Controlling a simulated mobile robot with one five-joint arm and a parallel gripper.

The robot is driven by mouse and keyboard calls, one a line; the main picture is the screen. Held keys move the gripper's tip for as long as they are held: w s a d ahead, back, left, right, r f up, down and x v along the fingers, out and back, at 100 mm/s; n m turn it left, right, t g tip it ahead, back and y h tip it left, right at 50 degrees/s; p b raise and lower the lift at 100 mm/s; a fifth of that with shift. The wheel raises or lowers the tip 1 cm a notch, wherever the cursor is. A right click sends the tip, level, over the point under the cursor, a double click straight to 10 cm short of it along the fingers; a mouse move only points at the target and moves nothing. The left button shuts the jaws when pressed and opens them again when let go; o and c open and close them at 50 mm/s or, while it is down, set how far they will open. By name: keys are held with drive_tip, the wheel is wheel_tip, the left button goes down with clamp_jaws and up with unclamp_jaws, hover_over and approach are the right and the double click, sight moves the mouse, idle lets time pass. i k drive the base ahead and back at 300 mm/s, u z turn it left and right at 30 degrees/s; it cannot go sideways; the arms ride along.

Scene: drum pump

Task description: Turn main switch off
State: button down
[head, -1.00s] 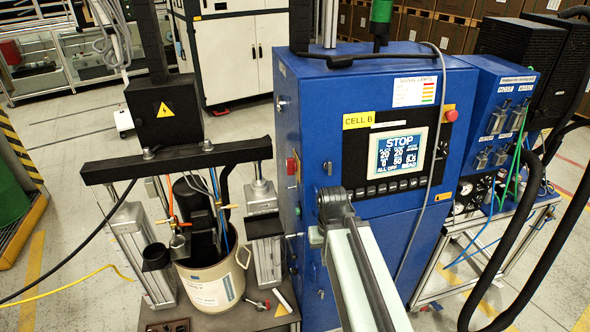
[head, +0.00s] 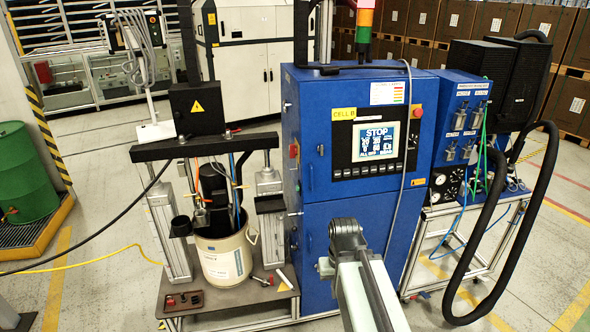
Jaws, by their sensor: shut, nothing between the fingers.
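The blue control cabinet (head: 345,230) marked CELL B stands in the middle of the head view. A small red switch (head: 293,151), which looks like the main switch, sits on its left side face; its handle position is too small to tell. The front screen (head: 376,141) reads STOP. A red round button (head: 417,112) is at the panel's upper right. My arm rises from the bottom edge in front of the cabinet, to the right of and below the red switch. My gripper does not show; only an arm link and a dark joint are visible.
Left of the cabinet stands the drum pump frame (head: 205,149) with a cream drum (head: 226,255) on a low base. A blue unit on a wheeled frame (head: 440,225) with black hoses (head: 537,195) stands right. A green barrel (head: 22,175) is far left.

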sight(293, 151)
drive_tip(key=u, duration=0.05)
drive_tip(key=k, duration=0.2)
drive_tip(key=u, duration=1.35)
drive_tip(key=i, duration=1.05)
